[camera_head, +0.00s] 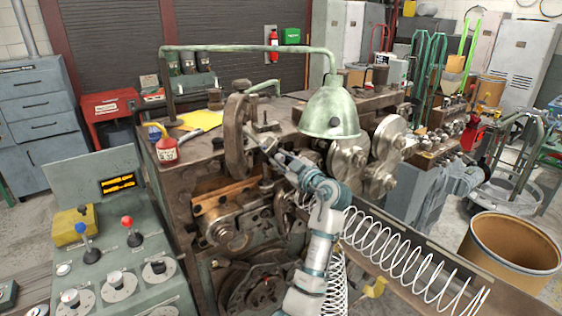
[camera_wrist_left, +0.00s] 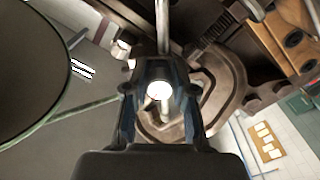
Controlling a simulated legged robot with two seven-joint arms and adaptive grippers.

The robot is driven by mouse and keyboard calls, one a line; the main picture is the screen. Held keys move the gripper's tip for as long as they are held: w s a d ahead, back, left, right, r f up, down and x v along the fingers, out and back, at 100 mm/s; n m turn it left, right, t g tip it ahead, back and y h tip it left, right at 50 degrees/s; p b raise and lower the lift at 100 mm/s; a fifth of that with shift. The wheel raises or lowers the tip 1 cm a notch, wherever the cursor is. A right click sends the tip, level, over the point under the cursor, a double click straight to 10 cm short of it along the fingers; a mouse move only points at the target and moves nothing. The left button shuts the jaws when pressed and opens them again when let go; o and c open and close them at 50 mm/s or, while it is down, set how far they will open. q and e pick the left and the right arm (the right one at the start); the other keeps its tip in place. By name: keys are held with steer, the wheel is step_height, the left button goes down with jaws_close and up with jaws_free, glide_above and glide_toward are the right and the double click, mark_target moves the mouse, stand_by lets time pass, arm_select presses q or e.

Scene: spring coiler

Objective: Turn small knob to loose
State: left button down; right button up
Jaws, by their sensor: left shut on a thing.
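My left gripper (camera_head: 268,148) reaches up from the bottom centre to the front of the coiling machine (camera_head: 200,150), just right of a large upright metal disc (camera_head: 236,138). In the left wrist view the fingers of my left gripper (camera_wrist_left: 160,100) are shut on a small bright round metal knob (camera_wrist_left: 158,90). A metal rod (camera_wrist_left: 162,25) shows beyond the fingertips, and a worn metal plate (camera_wrist_left: 220,85) lies behind them. In the head view the knob is too small and covered to make out. I cannot tell how tight or loose it is. My right gripper is not in view.
A green lamp shade (camera_head: 332,112) hangs close above the gripper. Large metal rollers (camera_head: 388,138) stand to its right. A long coiled spring (camera_head: 400,250) runs toward the lower right. A control console (camera_head: 110,245) with levers stands at the left.

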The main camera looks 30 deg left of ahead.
arm_select(q)
steer(key=c, duration=1)
jaws_free()
steer(key=shift+s+d+r, duration=0.1)
steer(key=shift+d, duration=0.1)
steer(key=shift+o, duration=0.3)
steer(key=shift+s+d+r, duration=0.1)
steer(key=shift+d, duration=0.15)
steer(key=shift+d, duration=0.25)
steer(key=v, duration=1.1)
steer(key=shift+d, duration=0.1)
